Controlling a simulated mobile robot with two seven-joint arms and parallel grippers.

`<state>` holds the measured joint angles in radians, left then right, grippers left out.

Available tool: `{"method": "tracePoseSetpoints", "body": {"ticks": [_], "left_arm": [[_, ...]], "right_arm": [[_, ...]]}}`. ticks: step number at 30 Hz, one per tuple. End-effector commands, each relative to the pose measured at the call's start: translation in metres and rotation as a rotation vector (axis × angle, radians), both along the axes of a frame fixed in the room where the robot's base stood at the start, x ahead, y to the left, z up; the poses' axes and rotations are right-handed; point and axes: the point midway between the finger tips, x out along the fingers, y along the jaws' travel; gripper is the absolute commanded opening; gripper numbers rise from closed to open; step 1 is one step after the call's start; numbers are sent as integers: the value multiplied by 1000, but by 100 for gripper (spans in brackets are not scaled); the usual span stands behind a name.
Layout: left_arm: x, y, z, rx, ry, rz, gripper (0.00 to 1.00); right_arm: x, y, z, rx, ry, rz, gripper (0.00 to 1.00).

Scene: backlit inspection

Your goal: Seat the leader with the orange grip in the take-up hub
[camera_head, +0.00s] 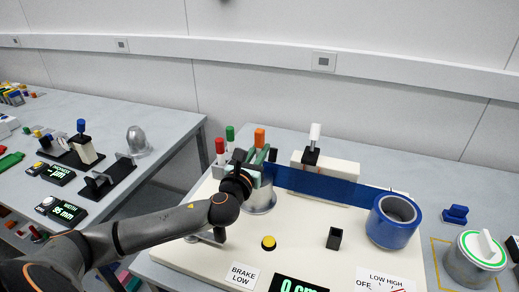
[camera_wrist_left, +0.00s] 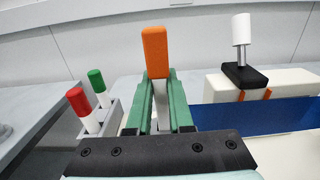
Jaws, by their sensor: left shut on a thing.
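The leader's orange grip (camera_head: 260,138) stands upright above the silvery take-up hub (camera_head: 263,196) in the head view. In the left wrist view the orange grip (camera_wrist_left: 155,52) tops a pale stem between two green fingers. My left gripper (camera_head: 262,155) is shut on the leader; it also shows in the left wrist view (camera_wrist_left: 158,88). A blue web (camera_head: 315,185) runs from the leader's side to the blue roll (camera_head: 386,228) on the right. My gripper and wrist hide the leader's lower end and the hub's top, so I cannot tell whether they touch. My right gripper is not in view.
Red (camera_head: 220,148) and green (camera_head: 230,134) capped markers stand in a holder left of the hub. A white-handled black clamp (camera_head: 312,152) sits on a cream block behind the web. A yellow button (camera_head: 268,243) and black socket (camera_head: 334,238) are on the cream board's front.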

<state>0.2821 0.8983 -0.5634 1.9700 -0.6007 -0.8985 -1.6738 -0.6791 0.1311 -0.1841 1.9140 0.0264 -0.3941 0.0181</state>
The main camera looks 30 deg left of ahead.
Motion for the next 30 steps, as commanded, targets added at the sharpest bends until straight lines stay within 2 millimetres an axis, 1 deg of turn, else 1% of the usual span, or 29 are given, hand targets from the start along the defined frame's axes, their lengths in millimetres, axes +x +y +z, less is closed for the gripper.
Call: {"method": "tracePoseSetpoints", "body": {"ticks": [30], "left_arm": [[0,0,-27,0,0,0,0]], "right_arm": [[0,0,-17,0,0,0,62]]}}
